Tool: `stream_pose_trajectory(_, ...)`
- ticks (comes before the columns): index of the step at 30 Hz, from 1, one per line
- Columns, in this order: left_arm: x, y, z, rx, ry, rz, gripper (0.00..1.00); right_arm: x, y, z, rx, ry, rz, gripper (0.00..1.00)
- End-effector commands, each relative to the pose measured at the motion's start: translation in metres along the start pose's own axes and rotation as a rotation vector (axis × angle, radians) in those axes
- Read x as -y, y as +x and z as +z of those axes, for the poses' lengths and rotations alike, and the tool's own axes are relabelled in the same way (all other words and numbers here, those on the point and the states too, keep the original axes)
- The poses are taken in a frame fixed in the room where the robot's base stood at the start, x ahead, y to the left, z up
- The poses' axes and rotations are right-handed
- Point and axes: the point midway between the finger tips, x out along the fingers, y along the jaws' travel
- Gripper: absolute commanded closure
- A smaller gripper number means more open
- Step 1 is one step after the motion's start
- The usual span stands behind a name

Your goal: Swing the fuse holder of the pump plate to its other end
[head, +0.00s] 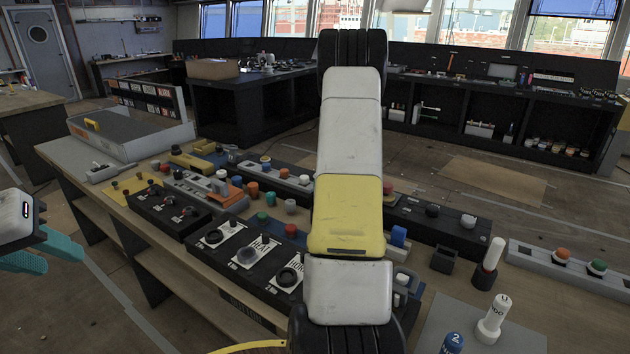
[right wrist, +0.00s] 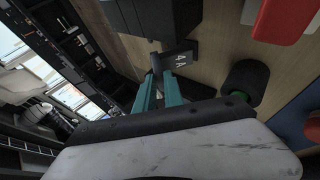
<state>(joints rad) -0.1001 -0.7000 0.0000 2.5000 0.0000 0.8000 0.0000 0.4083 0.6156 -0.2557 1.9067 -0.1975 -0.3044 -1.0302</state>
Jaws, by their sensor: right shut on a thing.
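In the right wrist view, my right gripper (right wrist: 160,78) has its teal fingers shut on a small dark grey fuse holder (right wrist: 181,58) marked "4 A". The holder sits beside a black block (right wrist: 150,18) over the wooden bench top. Its pivot and exact angle cannot be made out. In the head view my right arm covers the middle of the bench, so the right gripper and the holder are hidden there. I cannot pick out the pump plate by a label. My left gripper (head: 48,256) is at the left edge, teal fingers apart and empty, away from the bench.
A black panel (head: 228,262) with HEAT and HORN plates lies at the bench's front. A black round knob (right wrist: 245,82) is close to my right gripper.

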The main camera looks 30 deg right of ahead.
Motion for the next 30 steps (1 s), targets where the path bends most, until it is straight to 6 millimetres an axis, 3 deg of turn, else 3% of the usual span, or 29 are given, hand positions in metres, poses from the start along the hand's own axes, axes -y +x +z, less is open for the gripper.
stream_pose_trajectory(1, 0.0, 0.0, 0.0, 0.0, 0.0, 0.0, 0.64, 0.015, 0.001, 0.001, 0.008, -0.002, -0.029, 1.0)
stream_pose_trajectory(12, 0.0, 0.0, 0.0, 0.0, 0.0, 0.0, 0.64, 0.037, -0.009, -0.002, 0.01, -0.001, -0.035, 1.0)
stream_pose_trajectory(30, 0.0, 0.0, 0.0, 0.0, 0.0, 0.0, 0.64, 0.05, -0.012, -0.004, 0.008, 0.0, -0.036, 1.0)
